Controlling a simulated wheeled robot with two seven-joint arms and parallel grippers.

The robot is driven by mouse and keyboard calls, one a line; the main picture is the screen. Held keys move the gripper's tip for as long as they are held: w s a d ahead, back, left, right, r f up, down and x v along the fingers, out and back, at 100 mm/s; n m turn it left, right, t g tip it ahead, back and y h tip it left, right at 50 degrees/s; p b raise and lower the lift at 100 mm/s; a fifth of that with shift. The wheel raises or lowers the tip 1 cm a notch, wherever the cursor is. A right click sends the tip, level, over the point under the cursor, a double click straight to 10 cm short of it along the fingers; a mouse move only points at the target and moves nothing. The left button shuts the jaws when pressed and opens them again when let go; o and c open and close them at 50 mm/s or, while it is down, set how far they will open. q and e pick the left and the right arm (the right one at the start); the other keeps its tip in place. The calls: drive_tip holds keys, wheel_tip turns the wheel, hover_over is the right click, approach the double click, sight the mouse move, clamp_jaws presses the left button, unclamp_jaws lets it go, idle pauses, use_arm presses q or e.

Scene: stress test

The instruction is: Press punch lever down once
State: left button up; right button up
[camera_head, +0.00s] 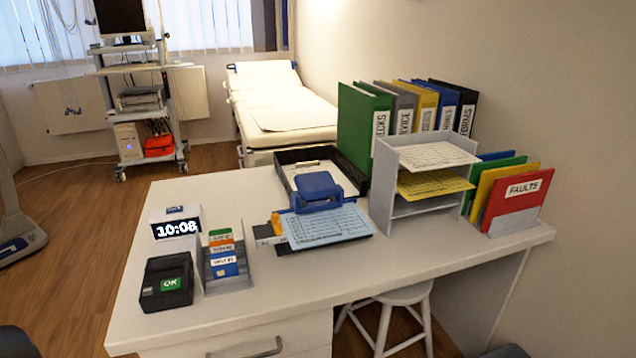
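The blue hole punch (316,192) stands on the white desk (420,255), near the middle of its back half. Its broad blue lever (318,183) is on top and looks raised, with a gap over the base. A light-blue printed form (325,228) lies on a dark board right in front of the punch. Its back edge meets the punch, but I cannot tell whether it is in the slot. Neither of my grippers is in view. Dark rounded shapes at the bottom left and bottom right corners may be parts of my arms.
A black tray (300,160) is behind the punch. A paper sorter (425,180) and a red folder (515,195) stand to the right. The desk's front strip is clear.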

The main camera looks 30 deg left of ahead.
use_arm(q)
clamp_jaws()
